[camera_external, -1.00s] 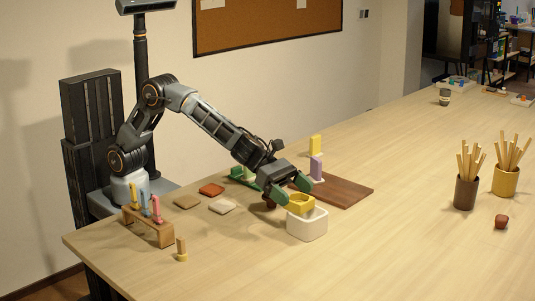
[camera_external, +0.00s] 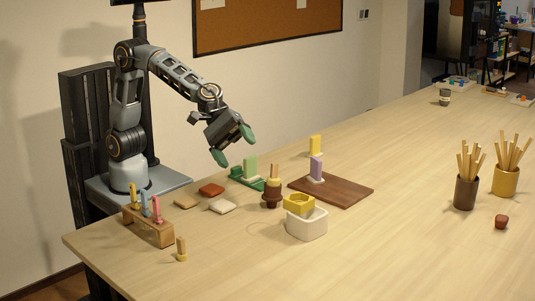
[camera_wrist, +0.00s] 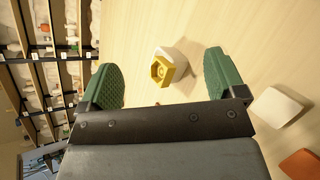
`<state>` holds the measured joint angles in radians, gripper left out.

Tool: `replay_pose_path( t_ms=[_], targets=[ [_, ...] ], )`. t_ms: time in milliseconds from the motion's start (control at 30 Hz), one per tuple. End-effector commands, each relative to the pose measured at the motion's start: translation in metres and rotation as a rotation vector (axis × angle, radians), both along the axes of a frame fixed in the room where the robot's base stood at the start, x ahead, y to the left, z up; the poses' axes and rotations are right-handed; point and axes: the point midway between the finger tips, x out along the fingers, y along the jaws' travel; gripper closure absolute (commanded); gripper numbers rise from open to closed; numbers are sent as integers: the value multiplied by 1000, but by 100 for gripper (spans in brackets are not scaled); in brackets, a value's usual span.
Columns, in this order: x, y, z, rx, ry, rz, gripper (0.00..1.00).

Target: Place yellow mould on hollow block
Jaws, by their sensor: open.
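The yellow mould (camera_external: 293,208) is a chunky ring with an opening. It sits on the white hollow block (camera_external: 308,230), toward the block's back left. I cannot tell how level it is or whether it sinks into the block. My gripper (camera_external: 233,146) is raised above the table, up and left of the mould, with its green fingers spread and nothing between them. In the wrist view, the mould (camera_wrist: 163,70) and part of the block (camera_wrist: 188,50) show far off beyond the open fingers (camera_wrist: 162,74), the mould overlapping the block.
A dark brown piece with a wooden top (camera_external: 272,197) stands close behind the block. A brown board (camera_external: 345,192) lies behind right, a green stand (camera_external: 247,181) behind left. Tiles (camera_external: 222,206) and a tool rack (camera_external: 150,228) lie left. Table front right is clear.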

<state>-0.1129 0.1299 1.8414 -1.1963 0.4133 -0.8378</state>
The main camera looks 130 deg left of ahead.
Motion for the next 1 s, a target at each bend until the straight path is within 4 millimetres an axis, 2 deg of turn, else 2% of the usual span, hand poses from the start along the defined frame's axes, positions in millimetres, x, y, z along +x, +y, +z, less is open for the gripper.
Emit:
replay_pose_path(
  t_ms=[33, 100, 167, 200, 300, 400, 500, 600, 733, 1000],
  targets=[
    [-35, -14, 2, 169, -7, -153, 11],
    [-83, -28, -7, 416, -3, -380, 11],
    [-124, -33, -17, 613, 4, -566, 11],
    [-149, -34, -25, 732, 12, -686, 11],
    [-206, -28, -46, 991, 39, -954, 11],
    [-249, -17, -63, 1182, 75, -1171, 11],
    [-278, -6, -75, 1310, 108, -1324, 11],
    [-294, 2, -82, 1384, 133, -1417, 11],
    [-302, 7, -85, 1421, 146, -1466, 11],
    [-301, 7, -85, 1422, 147, -1468, 11]
  ],
)
